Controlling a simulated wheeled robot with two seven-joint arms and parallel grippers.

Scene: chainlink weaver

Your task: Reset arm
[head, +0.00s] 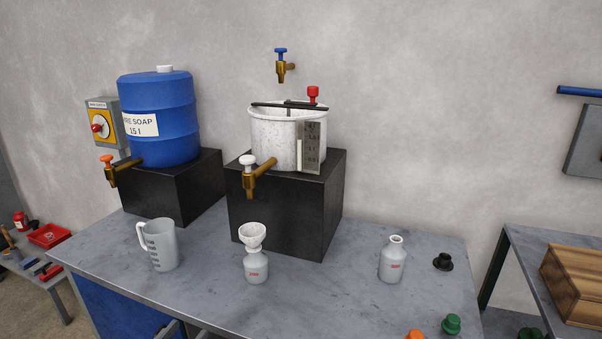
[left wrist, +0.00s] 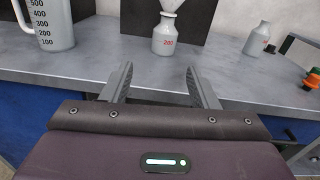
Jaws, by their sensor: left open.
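My left gripper (left wrist: 160,86) is open and empty in the left wrist view, its two fingers spread in front of the workbench's front edge. Only its tips (head: 186,332) show at the bottom of the head view. A grey bottle with a white funnel (head: 252,235) in its neck stands upright on the workbench (head: 330,270); it also shows beyond the fingers in the left wrist view (left wrist: 164,40). The fingers touch nothing. My right gripper is not in view.
A measuring jug (head: 160,245) stands left on the bench, a second bottle (head: 392,262) right. A blue soap barrel (head: 165,120) and a white speckled tub (head: 280,135) with taps sit on black blocks. Green (head: 452,323) and orange (head: 415,334) stoppers lie near the front right.

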